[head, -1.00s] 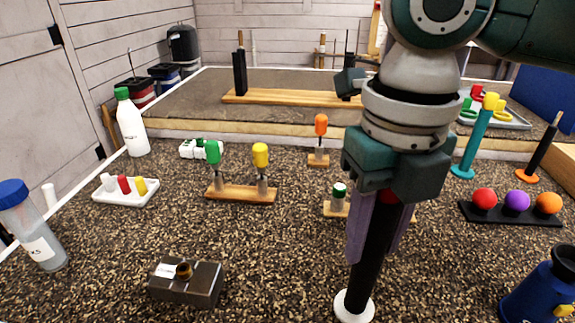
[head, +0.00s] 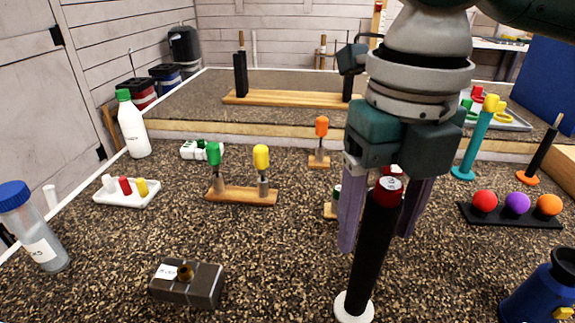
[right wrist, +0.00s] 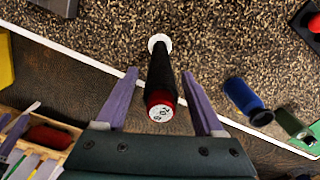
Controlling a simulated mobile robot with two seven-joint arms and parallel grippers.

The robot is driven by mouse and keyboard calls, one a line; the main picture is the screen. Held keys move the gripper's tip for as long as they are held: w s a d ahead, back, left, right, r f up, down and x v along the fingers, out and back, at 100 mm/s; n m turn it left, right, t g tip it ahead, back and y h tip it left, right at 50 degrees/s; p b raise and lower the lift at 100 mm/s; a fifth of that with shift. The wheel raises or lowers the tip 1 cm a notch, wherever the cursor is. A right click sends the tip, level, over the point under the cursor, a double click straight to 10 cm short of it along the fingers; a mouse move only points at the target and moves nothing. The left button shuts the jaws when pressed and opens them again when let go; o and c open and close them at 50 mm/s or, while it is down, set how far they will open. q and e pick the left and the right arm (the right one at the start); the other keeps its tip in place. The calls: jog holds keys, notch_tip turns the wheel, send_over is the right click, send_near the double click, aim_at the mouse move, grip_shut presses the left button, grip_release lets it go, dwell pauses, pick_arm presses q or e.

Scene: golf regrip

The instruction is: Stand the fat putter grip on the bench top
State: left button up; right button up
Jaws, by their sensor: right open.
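The fat putter grip (head: 372,255) is a thick black shaft with a red-rimmed, white-marked top end and a white disc at its foot. In the head view it stands nearly upright with the disc on the speckled bench top (head: 280,260). It also shows end-on in the right wrist view (right wrist: 160,85). My right gripper (head: 377,243) is open, its purple fingers on either side of the grip's upper part. In the right wrist view the fingers (right wrist: 160,74) show gaps on both sides of the grip. My left gripper is not in view.
A grey metal block (head: 187,284) lies to the left. A dark blue device (head: 543,295) stands at the right, and a black rack with coloured balls (head: 512,214) is behind it. A wooden stand with green and yellow tools (head: 240,194) is farther back. Bench around the disc is clear.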

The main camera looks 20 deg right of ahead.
notch_tip(320, 180, up, 9)
jog(key=shift+r+p, duration=0.2)
jog(key=shift+p, duration=0.2)
jog(key=shift+r, duration=0.15)
